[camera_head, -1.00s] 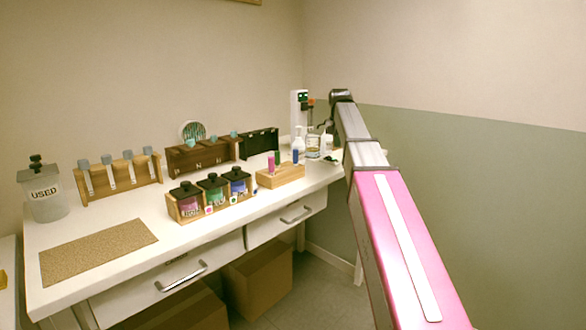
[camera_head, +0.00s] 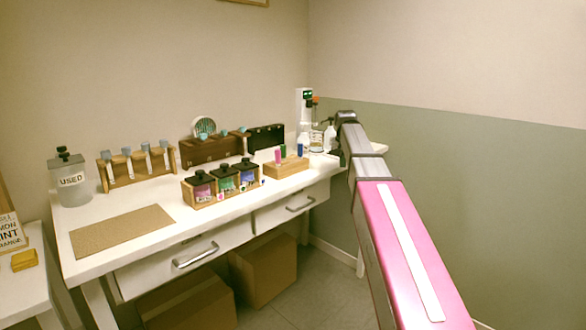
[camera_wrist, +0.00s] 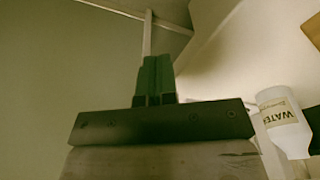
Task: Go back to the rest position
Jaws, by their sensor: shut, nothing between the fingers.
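My gripper (camera_wrist: 153,78) shows in the wrist view, its dark green fingers together and empty. In the head view my pink and silver arm reaches forward on the right, past the right end of the white table (camera_head: 160,262). The gripper itself is not clear there, hidden around the arm's far end. A bottle labelled WATER (camera_wrist: 283,122) stands to the right of the gripper in the wrist view, apart from it.
The table carries a USED jar (camera_head: 72,182), a cork mat (camera_head: 120,231), a rack of tubes (camera_head: 137,168), a wooden box of bottles (camera_head: 221,187) and a block with coloured vials (camera_head: 287,167). Cardboard boxes (camera_head: 264,270) stand below. A green wall (camera_head: 480,200) runs along the right.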

